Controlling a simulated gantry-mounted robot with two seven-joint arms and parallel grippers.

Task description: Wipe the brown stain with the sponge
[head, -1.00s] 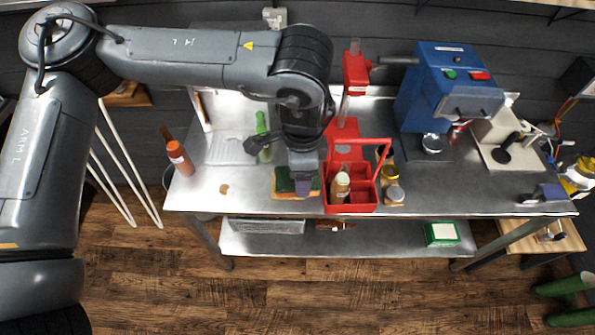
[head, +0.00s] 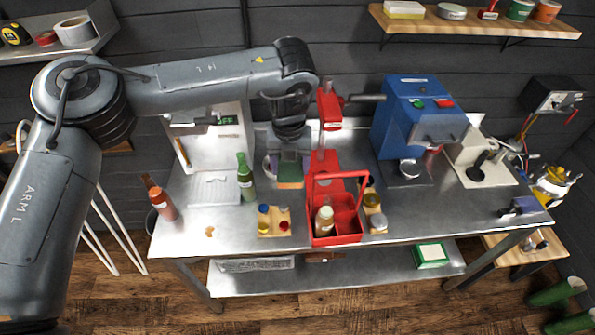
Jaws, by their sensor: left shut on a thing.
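The brown stain (head: 210,232) is a small patch on the steel table near its front left edge. My left gripper (head: 290,158) is shut on the sponge (head: 290,172), a block with a green face and an orange-brown lower side. The gripper hides part of the sponge. It holds the sponge toward the back of the table, left of the red bench press and to the right of and behind the stain. A gap under the sponge cannot be judged from here. My right gripper is not in view.
A green bottle (head: 245,180) and a wooden block with coloured caps (head: 262,231) stand between sponge and stain. An orange-brown bottle (head: 163,205) stands left of the stain. The red carrier (head: 334,238), red press (head: 322,170) and blue machine (head: 395,115) stand to the right.

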